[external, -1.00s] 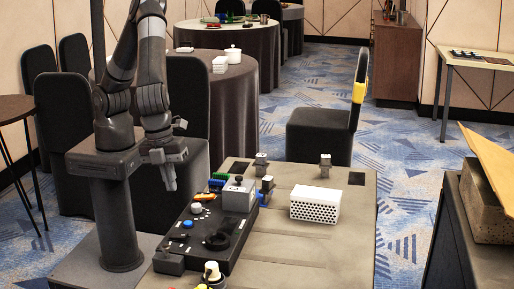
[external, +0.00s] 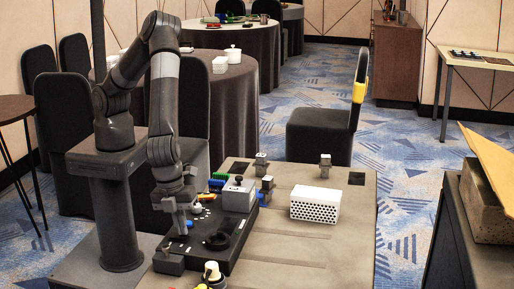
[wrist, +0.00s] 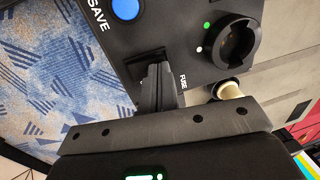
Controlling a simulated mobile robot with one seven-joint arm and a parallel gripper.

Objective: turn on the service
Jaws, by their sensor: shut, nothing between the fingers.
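A black control panel (external: 232,245) lies along the left side of the table. In the wrist view it carries a blue button (wrist: 125,8) labelled SAVE and a round black rotary knob (wrist: 238,42) with a green and a white dot beside it. In the external view my gripper (external: 182,230) points down at the panel's left edge, left of the black knob (external: 217,241). No label reading service is legible.
A grey box (external: 239,197) and a white knob (external: 196,208) are on the panel's far part. A white perforated box (external: 315,206) stands on the table to the right. A white-topped post (external: 212,270) stands near the panel's front end. The table's right front is clear.

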